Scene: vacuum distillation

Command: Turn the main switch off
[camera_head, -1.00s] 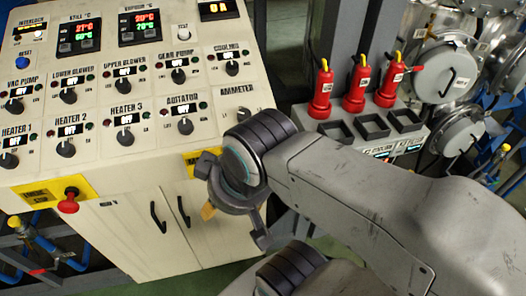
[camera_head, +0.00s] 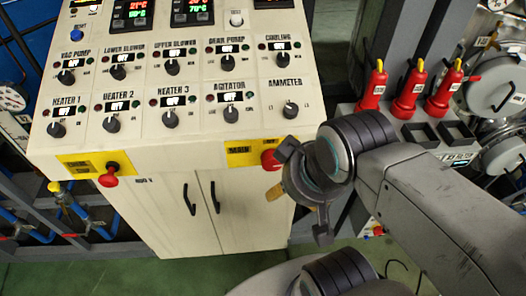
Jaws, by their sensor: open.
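The control cabinet (camera_head: 160,215) stands at the left and middle of the head view. A yellow plate marked MAIN (camera_head: 243,152) is on its right front edge. A red main switch (camera_head: 271,160) sits at the right end of that plate, partly covered by my gripper. My gripper (camera_head: 302,208) is open beside the cabinet's right front corner, just right of and below the red switch. Its fingers point down and toward the cabinet. Whether it touches the switch I cannot tell.
A red emergency stop knob (camera_head: 110,179) is on a yellow plate at the left front edge. Rows of black knobs (camera_head: 171,119) cover the sloped panel. Green floor (camera_head: 90,268) is open in front.

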